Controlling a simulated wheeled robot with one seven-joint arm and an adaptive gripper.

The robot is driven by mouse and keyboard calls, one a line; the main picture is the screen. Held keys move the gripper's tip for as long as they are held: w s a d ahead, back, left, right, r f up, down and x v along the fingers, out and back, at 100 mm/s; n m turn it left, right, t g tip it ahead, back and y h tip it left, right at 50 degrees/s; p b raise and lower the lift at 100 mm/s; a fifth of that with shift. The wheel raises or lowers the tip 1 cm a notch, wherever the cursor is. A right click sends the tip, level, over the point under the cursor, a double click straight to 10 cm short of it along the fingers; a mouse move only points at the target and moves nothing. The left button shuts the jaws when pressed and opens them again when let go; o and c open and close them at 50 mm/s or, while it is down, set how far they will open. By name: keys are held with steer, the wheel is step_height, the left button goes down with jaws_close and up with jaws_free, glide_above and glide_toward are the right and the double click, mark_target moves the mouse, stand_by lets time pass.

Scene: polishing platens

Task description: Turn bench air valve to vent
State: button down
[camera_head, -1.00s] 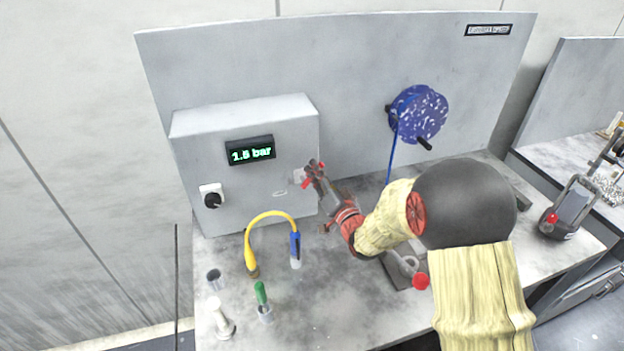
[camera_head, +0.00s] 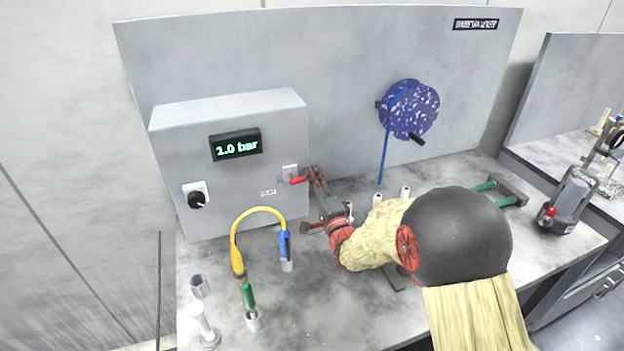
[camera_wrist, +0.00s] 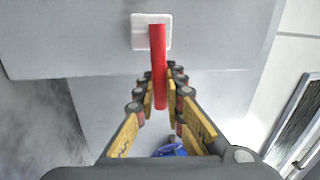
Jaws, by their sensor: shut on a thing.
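The air valve is a red lever handle (camera_head: 298,181) on a small white plate (camera_head: 290,170) at the right of the grey wall box's front. In the wrist view the red lever (camera_wrist: 158,65) runs down from the white plate (camera_wrist: 140,32) to between my fingers. My gripper (camera_wrist: 161,88) is shut on the lever. In the head view my gripper (camera_head: 312,178) meets the lever from the right, and the lever lies nearly level there. The green display (camera_head: 236,145) on the box reads 1.0 bar.
A black knob (camera_head: 196,196) sits low on the box's left. A yellow hose (camera_head: 257,211) with a blue end stands on the bench below. A green-handled item (camera_head: 247,297) and small cylinders stand at the front left. A blue speckled disc (camera_head: 409,109) hangs on the back panel.

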steer(key=shift+f+m, duration=0.35)
steer(key=shift+m, duration=0.15)
steer(key=shift+b, duration=0.3)
steer(key=c, duration=1.9)
jaws_free()
steer(key=v, duration=1.2)
steer(key=shift+a, duration=0.1)
steer(key=shift+r, duration=0.1)
